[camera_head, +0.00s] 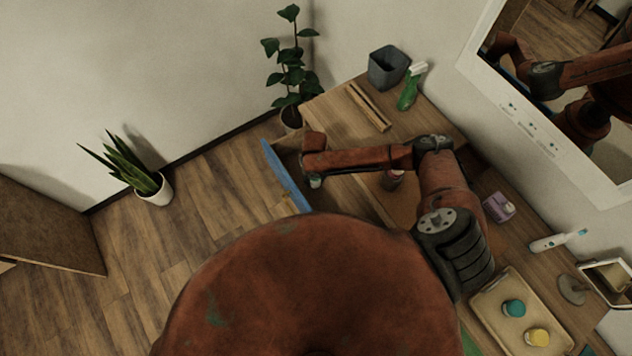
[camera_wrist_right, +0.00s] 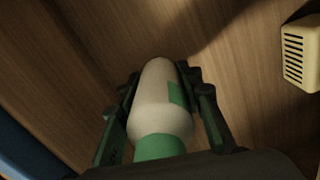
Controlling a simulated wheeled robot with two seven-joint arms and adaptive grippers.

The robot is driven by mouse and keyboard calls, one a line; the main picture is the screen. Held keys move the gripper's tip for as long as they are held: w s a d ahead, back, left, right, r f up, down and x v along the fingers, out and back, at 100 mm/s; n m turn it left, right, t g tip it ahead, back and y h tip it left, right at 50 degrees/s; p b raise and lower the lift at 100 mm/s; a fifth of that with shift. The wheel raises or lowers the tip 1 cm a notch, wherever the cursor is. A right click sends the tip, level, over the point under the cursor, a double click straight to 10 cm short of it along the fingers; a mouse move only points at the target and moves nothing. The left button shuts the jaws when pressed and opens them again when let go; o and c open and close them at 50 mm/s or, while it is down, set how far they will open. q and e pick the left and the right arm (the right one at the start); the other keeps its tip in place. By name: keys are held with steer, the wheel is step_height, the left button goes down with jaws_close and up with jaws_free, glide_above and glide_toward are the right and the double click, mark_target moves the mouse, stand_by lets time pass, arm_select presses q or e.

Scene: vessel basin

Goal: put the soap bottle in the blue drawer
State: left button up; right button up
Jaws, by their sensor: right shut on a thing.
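The soap bottle (camera_wrist_right: 160,100), white with a green patch and a green end, is between the fingers of my right gripper (camera_wrist_right: 163,82) in the right wrist view. The gripper is shut on it. In the head view my right gripper (camera_head: 313,172) points down over the open blue drawer, and only a small pale and green bit of the bottle (camera_head: 315,182) shows below it. The drawer's blue front (camera_head: 284,176) stands out from the cabinet; its blue also shows at the left edge of the wrist view (camera_wrist_right: 22,150). Whether the bottle touches the drawer floor, I cannot tell. My left gripper is not in view.
The wooden counter holds a dark bin (camera_head: 388,68), a green spray bottle (camera_head: 410,88), a purple box (camera_head: 499,207), a toothbrush (camera_head: 555,241) and a tray (camera_head: 490,303). A cream slotted object (camera_wrist_right: 300,52) lies right of the bottle. A potted plant (camera_head: 290,117) stands beyond the drawer.

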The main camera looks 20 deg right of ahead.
steer(key=shift+f, duration=1.3)
steer(key=shift+f, duration=0.2)
steer(key=o, duration=1.3)
step_height(320, 180, up, 12)
steer(key=shift+r+p, duration=0.2)
steer(key=shift+p, duration=0.2)
steer(key=shift+r, duration=0.1)
